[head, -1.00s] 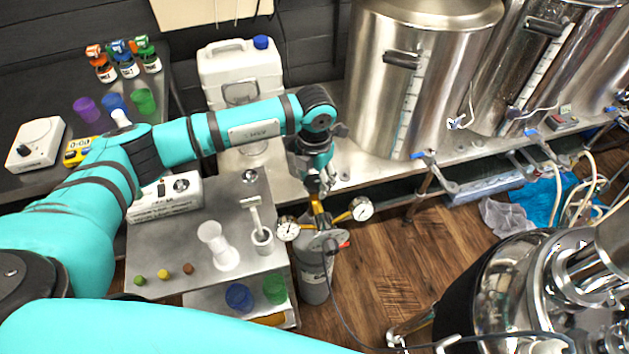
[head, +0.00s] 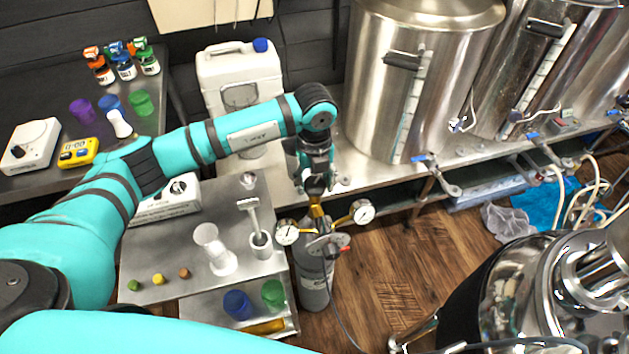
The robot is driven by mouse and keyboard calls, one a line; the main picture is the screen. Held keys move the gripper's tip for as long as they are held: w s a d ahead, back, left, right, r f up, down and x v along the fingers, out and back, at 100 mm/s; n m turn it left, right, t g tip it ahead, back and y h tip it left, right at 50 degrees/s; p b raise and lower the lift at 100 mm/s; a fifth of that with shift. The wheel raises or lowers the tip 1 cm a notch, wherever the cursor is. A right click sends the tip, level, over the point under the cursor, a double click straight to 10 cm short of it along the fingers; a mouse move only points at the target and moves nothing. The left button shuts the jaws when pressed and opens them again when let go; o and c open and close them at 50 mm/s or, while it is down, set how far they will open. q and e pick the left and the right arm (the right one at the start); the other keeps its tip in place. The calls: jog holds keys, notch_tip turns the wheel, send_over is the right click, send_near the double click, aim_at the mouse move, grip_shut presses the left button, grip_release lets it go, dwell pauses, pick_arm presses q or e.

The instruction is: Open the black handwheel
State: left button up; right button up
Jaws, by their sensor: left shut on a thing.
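A grey gas cylinder (head: 313,286) stands on the floor beside the steel side table. Its brass regulator (head: 317,213) carries two round gauges, one on the left (head: 288,232) and one on the right (head: 362,212). My left gripper (head: 316,187) points down just above the brass regulator. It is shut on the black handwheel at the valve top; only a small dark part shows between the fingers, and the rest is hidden. My right gripper is out of view.
A white jerrycan (head: 240,75) and large steel kettles (head: 425,80) stand behind. A shiny steel vessel (head: 545,290) stands at lower right. Wooden floor between is clear.

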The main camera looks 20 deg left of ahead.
aim_at(314, 183)
pick_arm(q)
jog(key=n, duration=0.3)
jog(key=shift+w+r, duration=0.1)
jog(key=shift+n, duration=0.4)
jog(key=o, duration=1.1)
jog(key=shift+o, duration=0.2)
notch_tip(314, 183, up, 12)
dwell(0.4)
